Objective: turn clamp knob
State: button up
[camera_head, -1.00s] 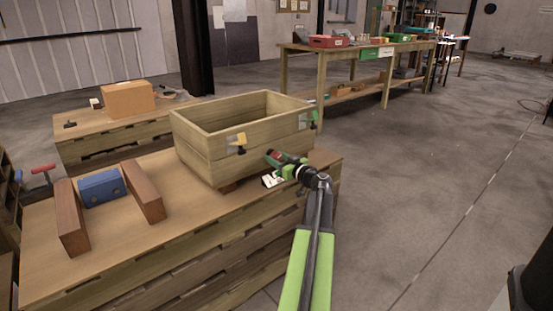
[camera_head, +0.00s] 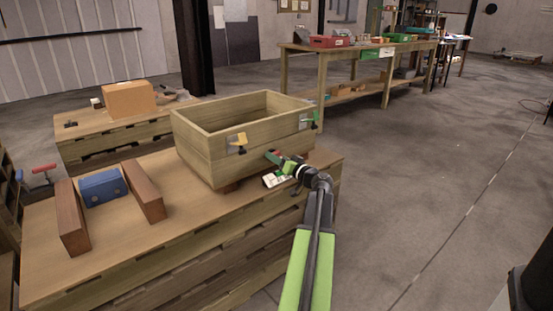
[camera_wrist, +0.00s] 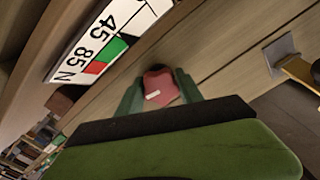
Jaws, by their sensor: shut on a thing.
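A red clamp knob (camera_wrist: 160,88) with a small pale mark shows in the wrist view, between the two green fingers of my gripper (camera_wrist: 159,92). My gripper is shut on it. In the head view my gripper (camera_head: 284,162) is at the right end of the wooden crate's front wall (camera_head: 210,158), and only a bit of red shows at its tip. A white gauge card (camera_head: 274,180) lies beside it; in the wrist view the card (camera_wrist: 97,38) reads 45, 85 and N, with green and red fields. I cannot make out a pointer.
A yellow latch (camera_head: 239,139) and a green latch (camera_head: 308,120) are on the crate. A blue block (camera_head: 102,187) sits between two brown blocks on the bench (camera_head: 180,225).

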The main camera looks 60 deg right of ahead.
dwell(0.4)
jog(key=o, duration=1.4)
jog(key=v, duration=1.7)
jog(key=shift+s+a, duration=0.1)
jog(key=shift+s, duration=0.05)
